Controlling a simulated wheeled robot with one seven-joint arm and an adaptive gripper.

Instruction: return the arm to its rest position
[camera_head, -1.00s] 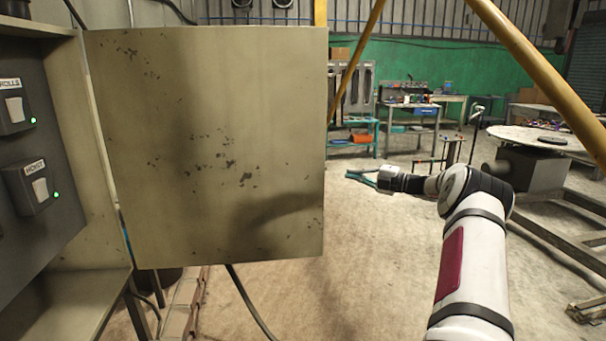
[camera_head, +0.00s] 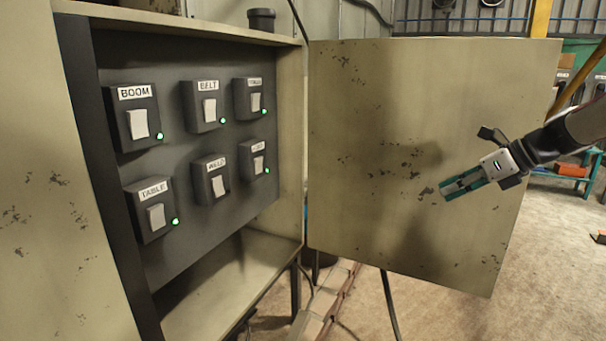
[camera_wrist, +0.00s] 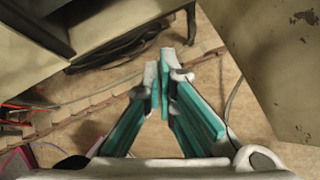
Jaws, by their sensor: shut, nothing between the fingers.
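My gripper (camera_head: 445,193) is in front of the open cabinet door (camera_head: 350,120) in the head view, its fingers pointing left toward the cabinet. Its teal fingers are shut and empty. In the wrist view the fingertips (camera_wrist: 164,65) come together over the floor, with nothing between them. My arm enters from the right edge of the head view. Whether the gripper touches the door cannot be told; a shadow falls on the door beside it.
The open cabinet holds a dark panel (camera_head: 180,225) with several labelled switches, among them BOOM (camera_head: 138,123), BELT (camera_head: 209,109) and TABLE (camera_head: 156,216), with green lights lit.

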